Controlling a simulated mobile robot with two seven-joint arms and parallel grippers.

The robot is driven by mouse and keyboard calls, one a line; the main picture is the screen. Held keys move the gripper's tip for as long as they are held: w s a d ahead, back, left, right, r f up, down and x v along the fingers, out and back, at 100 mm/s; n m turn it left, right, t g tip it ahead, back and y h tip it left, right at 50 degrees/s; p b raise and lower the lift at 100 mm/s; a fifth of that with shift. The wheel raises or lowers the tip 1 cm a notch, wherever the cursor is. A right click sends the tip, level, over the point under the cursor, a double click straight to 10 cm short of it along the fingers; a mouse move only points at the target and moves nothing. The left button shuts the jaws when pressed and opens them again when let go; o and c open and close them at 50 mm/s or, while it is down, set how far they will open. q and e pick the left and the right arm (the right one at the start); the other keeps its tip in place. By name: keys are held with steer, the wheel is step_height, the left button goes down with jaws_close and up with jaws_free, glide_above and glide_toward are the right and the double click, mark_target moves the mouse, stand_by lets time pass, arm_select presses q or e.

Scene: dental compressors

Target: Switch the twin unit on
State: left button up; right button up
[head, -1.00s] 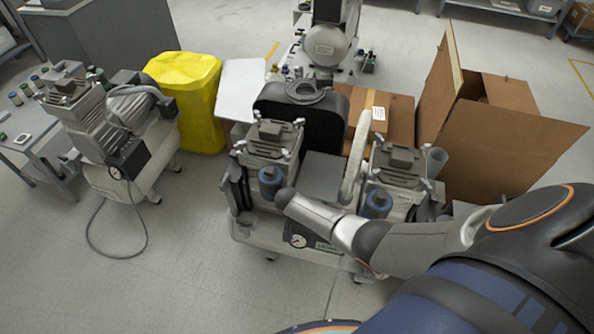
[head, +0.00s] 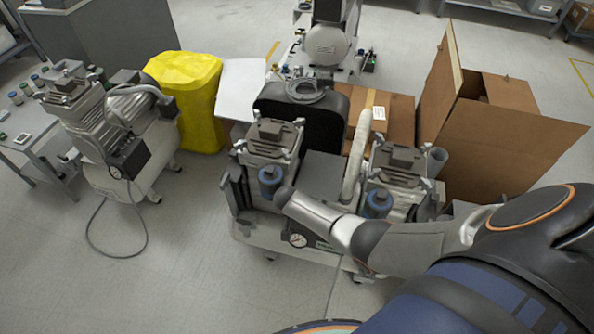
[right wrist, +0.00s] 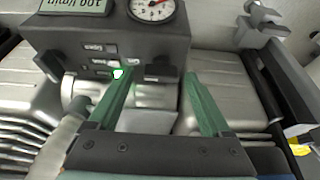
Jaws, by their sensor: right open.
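The twin unit (head: 270,232) stands on wheels in the middle of the head view, with two motor heads and blue canisters. My right arm reaches across its front from the right; its gripper is hidden there. In the right wrist view, my right gripper (right wrist: 157,78) is open, its two green fingers apart with nothing between them. They point at the unit's dark control box (right wrist: 105,45), which carries a round gauge (right wrist: 152,8) and small switches (right wrist: 100,48). A green light (right wrist: 118,73) glows at the box's lower edge, by the left fingertip. I cannot tell whether that finger touches the box.
Another compressor (head: 135,150) with a trailing hose stands at the left, next to a bench. A yellow-covered bin (head: 190,100) and cardboard boxes (head: 500,140) stand behind. A further unit (head: 327,45) is at the back.

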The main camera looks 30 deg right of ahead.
steer(key=shift+r, duration=0.15)
steer(key=shift+a+r+p, duration=0.1)
steer(key=shift+r+p, duration=0.2)
steer(key=shift+p, duration=0.05)
steer(key=p+v, duration=0.6)
steer(key=v, duration=0.5)
steer(key=shift+s+a+r, duration=0.15)
steer(key=shift+s+r, duration=0.05)
steer(key=shift+r, duration=0.05)
